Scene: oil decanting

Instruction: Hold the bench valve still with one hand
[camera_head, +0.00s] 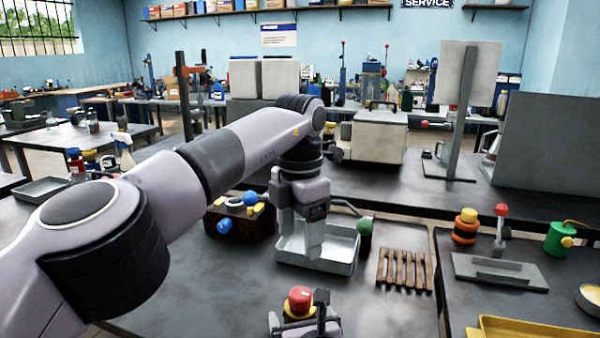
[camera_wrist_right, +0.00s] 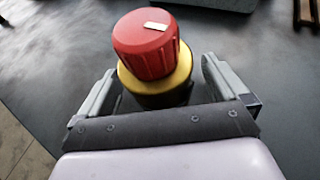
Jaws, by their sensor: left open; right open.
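A ribbed red knob (camera_wrist_right: 148,45) on a yellow collar and dark base stands on the bench, and it also shows at the bottom of the head view (camera_head: 299,300). I cannot tell whether it is the bench valve. My right gripper (camera_wrist_right: 158,80) is open, with one finger on each side of this knob and visible gaps to both. My left gripper (camera_head: 312,250) points down over a shallow grey metal tray (camera_head: 350,265); it is open, its fingertips seen edge-on. A dark brown block (camera_head: 240,215) with a blue knob and yellow parts sits left of the tray.
A lever with a green ball (camera_head: 364,225) is at the tray's right edge. A slatted wooden rack (camera_head: 404,269) lies right of it. A red-topped lever (camera_head: 501,211), an orange-and-black container (camera_head: 466,226) and a green can (camera_head: 559,238) stand on the right bench.

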